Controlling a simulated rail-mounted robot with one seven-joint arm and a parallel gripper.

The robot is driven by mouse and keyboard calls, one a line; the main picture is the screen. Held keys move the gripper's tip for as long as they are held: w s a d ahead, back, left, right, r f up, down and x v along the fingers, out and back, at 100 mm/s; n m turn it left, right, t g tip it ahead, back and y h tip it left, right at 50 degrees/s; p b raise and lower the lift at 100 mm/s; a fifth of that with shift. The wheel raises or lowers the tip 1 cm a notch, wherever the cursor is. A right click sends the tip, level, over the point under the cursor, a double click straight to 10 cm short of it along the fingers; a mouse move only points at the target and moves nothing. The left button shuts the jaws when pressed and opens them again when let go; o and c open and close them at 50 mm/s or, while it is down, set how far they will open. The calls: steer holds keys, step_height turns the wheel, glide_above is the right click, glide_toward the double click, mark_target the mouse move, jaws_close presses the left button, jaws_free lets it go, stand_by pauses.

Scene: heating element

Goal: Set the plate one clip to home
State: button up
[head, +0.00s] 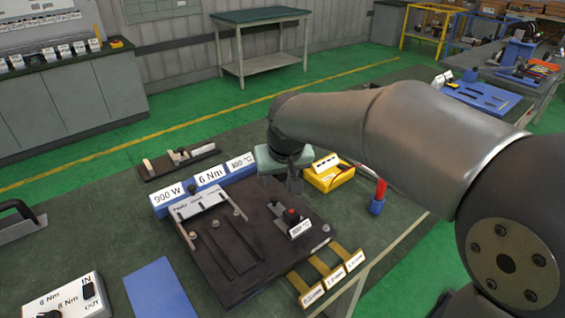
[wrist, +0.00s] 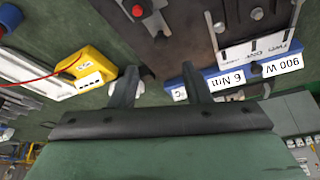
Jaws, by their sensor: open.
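A dark base board (head: 235,285) lies on the green table, with long slots and small pale posts. A white labelled plate (head: 200,203) with a dark knob (head: 193,189) is at its upper left; it also shows in the wrist view (wrist: 262,47). Its print is too small to read surely, so I cannot tell which part is the plate one clip or its home. My gripper (head: 293,183) is over the board's far right edge. In the wrist view my gripper (wrist: 160,78) is open, its two fingers apart with nothing visible between them.
Blue blocks labelled 900 W (head: 168,194) and 6 Nm (head: 210,178) line the board's far side. A red knob (head: 291,214) stands on the board. A blue mat (head: 158,291) is front left.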

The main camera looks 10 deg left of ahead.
steer(key=v, duration=0.6)
steer(key=shift+r, duration=0.1)
steer(key=s+d+f+m+g, duration=0.1)
steer(key=s+d+f, duration=0.3)
steer(key=s+d, duration=0.2)
steer(key=s+d+f+m+g+h+p, duration=0.1)
steer(key=s+d+f+m, duration=0.1)
steer(key=s+d+f, duration=0.2)
steer(key=s+d+f+m+g, duration=0.1)
steer(key=s+d+f, duration=0.3)
steer(key=s+d, duration=0.6)
steer(key=d, duration=0.4)
steer(key=shift+s+f+m+g+h, duration=0.25)
steer(key=shift+f+m+g+h, duration=0.05)
steer(key=shift+f+m+h, duration=0.1)
stand_by(1.0)
